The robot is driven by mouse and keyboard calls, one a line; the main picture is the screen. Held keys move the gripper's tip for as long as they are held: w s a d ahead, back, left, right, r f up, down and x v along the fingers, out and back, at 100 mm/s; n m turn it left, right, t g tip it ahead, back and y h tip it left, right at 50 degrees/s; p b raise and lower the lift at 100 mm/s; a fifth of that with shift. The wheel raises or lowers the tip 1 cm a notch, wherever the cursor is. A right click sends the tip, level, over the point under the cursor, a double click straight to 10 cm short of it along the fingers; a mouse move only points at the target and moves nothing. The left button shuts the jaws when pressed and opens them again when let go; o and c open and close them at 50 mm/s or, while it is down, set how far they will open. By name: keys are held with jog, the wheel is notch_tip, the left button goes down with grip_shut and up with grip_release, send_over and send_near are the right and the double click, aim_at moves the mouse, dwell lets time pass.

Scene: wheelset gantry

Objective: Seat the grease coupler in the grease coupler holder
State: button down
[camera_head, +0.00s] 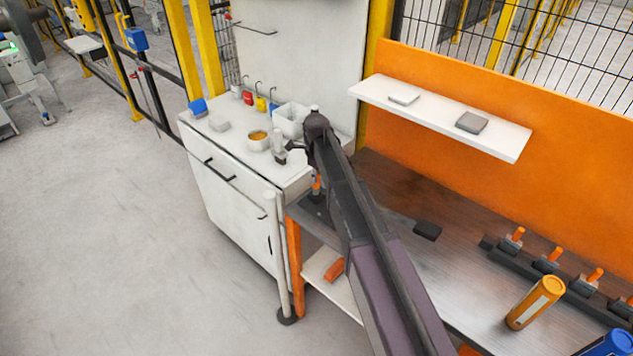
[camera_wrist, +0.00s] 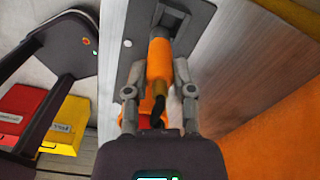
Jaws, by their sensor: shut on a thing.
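In the wrist view, the grease coupler (camera_wrist: 158,62) is an orange cylinder with a dark piece and a brass-coloured part beside its lower end. My gripper (camera_wrist: 161,78) is shut on it, one finger on each side. The coupler's far end meets a dark block on a grey plate (camera_wrist: 200,27), which looks like the grease coupler holder. I cannot tell how deep the coupler sits in it. In the head view, my arm reaches over the corner between the white cabinet and the bench and hides most of the gripper. A small orange piece (camera_head: 317,184) shows below the wrist.
The white cabinet (camera_head: 225,175) carries a bowl (camera_head: 258,140), a white bin (camera_head: 291,119) and small coloured items. The steel bench (camera_head: 450,270) holds a dark block (camera_head: 427,230) and an orange canister (camera_head: 536,302). A white shelf (camera_head: 440,112) overhangs it. Red (camera_wrist: 22,112) and yellow boxes (camera_wrist: 68,125) are at left in the wrist view.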

dwell(0.3)
jog(key=shift+w, duration=0.25)
jog(key=shift+w+f+b, duration=0.2)
jog(key=shift+f+b, duration=0.75)
jog(key=shift+w+f+b, duration=0.2)
jog(key=shift+f+b, duration=0.7)
jog(key=shift+f, duration=0.1)
jog(key=shift+c, duration=2.3)
grip_release()
notch_tip(320, 180, up, 12)
jog(key=p, duration=1.2)
jog(key=shift+r, duration=0.2)
